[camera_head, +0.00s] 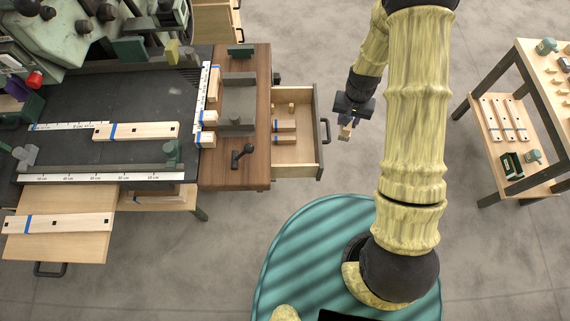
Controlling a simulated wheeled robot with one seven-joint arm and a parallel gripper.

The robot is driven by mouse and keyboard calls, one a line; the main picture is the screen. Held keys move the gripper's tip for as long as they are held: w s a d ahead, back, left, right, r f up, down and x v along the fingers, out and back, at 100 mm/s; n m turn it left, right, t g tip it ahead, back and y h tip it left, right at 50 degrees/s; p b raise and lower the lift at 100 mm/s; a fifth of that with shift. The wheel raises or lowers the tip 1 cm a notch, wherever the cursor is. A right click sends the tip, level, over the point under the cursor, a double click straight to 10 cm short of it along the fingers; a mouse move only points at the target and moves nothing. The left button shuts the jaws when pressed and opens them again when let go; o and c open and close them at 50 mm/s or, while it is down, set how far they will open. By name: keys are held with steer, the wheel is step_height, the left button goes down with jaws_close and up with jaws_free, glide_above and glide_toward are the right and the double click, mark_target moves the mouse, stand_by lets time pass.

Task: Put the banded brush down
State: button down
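My gripper (348,117) hangs over the open floor, right of the pulled-out drawer. It points downward and appears shut on a small tan and greyish piece, which I take to be the banded brush (345,131). The brush is small in this view, so its band and bristles are hard to make out. It is clear of the drawer and touches no surface that I can see.
An open wooden drawer (307,161) with small blue-banded blocks juts from the brown bench (257,148). A dark machine table (75,165) carries a blue-banded plank (150,131). A two-level cart (552,147) stands at right. Floor between is free.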

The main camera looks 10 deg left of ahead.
steer(key=s+a+b, duration=0.3)
steer(key=a, duration=0.6)
steer(key=s+a+m+b, duration=0.1)
steer(key=s+a+b, duration=0.2)
steer(key=a, duration=0.6)
steer(key=shift+s+r, duration=0.25)
steer(key=shift+s, duration=0.25)
steer(key=shift+a+f, duration=0.1)
step_height(320, 180, down, 6)
steer(key=shift+r, duration=0.15)
step_height(320, 180, down, 4)
steer(key=shift+f+p, duration=0.1)
steer(key=shift+p, duration=0.35)
steer(key=shift+f+b, duration=0.45)
steer(key=shift+f, duration=0.15)
